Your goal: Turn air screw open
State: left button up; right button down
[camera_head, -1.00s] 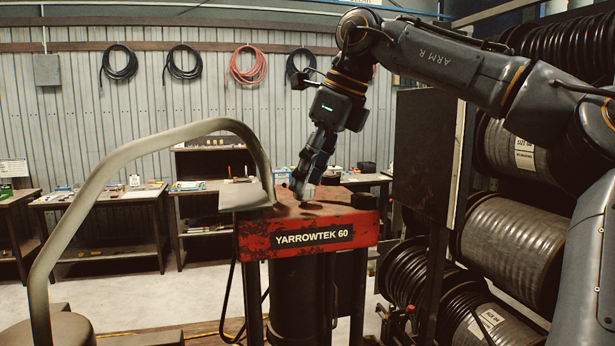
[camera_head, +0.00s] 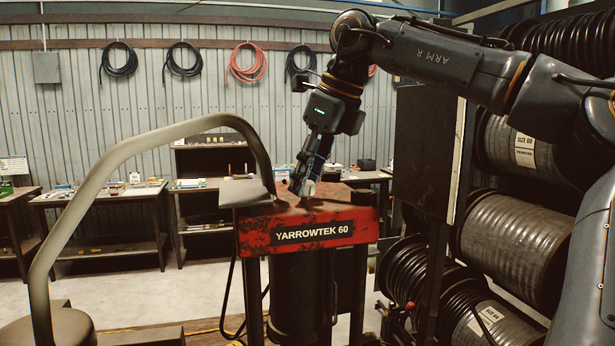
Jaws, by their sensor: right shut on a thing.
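The red hose crimper (camera_head: 270,238) stands in the middle of the view, with a black label reading YARROWTEK 60. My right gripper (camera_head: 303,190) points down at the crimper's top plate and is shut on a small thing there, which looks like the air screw. The fingers hide most of the screw, so I cannot tell how far it is turned. My left gripper is not in view.
A pale curved tube rail (camera_head: 130,150) arches at the left, in front of the crimper. Hose reels (camera_head: 515,245) and a dark upright panel (camera_head: 425,150) stand close on the right. Workbenches (camera_head: 100,195) line the back wall.

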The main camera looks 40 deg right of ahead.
jog(key=c, duration=1)
grip_release()
jog(key=shift+r, duration=0.1)
jog(key=v, duration=1.2)
